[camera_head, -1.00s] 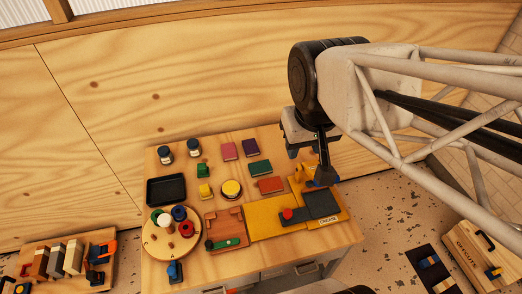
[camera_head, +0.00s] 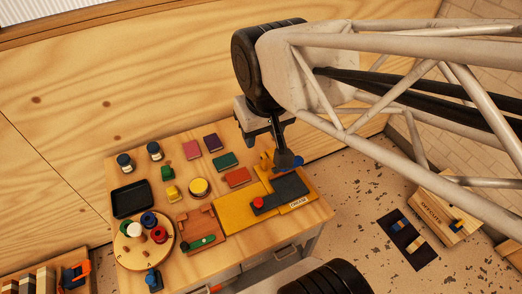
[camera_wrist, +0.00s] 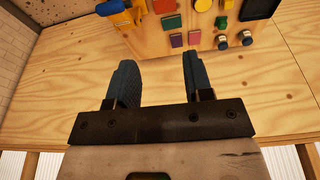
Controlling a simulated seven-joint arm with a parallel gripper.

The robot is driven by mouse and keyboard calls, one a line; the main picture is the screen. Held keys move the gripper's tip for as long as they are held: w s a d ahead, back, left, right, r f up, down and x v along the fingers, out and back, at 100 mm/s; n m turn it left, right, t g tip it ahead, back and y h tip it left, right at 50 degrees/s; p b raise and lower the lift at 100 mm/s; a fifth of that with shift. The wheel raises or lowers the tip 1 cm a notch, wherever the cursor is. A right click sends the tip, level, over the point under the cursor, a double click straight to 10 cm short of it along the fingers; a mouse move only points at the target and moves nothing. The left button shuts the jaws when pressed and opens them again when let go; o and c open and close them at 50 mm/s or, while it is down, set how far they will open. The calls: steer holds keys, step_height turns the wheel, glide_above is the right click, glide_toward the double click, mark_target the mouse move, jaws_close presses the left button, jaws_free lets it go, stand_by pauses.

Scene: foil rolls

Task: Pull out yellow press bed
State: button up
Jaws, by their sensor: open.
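The yellow press bed (camera_head: 234,217) lies flat on the table's front right, beside the dark plate (camera_head: 289,187) of the yellow press. A red knob (camera_head: 258,202) sits at the dark plate's left end. A yellow upright part (camera_head: 266,160) and a blue part (camera_head: 291,164) stand at the press's back. They also show at the top left of the wrist view as yellow (camera_wrist: 116,20) and blue (camera_wrist: 109,7). My gripper (camera_head: 265,140) hangs at the back of the press, apart from the bed. In the wrist view my gripper (camera_wrist: 157,75) is open and empty, fingers apart.
A wooden holder (camera_head: 196,233) with a green piece adjoins the bed's left. A round board (camera_head: 144,259) with coloured pieces and a black tray (camera_head: 132,199) are farther left. Coloured blocks and jars stand behind. A plywood wall (camera_head: 60,130) rises behind the table.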

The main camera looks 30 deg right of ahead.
steer(key=shift+o, duration=0.8)
steer(key=m+g, duration=0.3)
steer(key=m, duration=0.6)
glide_above(258, 201)
step_height(258, 201, down, 29)
steer(key=shift+d+f, duration=0.1)
steer(key=shift+f, duration=0.05)
steer(key=shift+f, duration=0.1)
steer(key=shift+f, duration=3.8)
jaws_close()
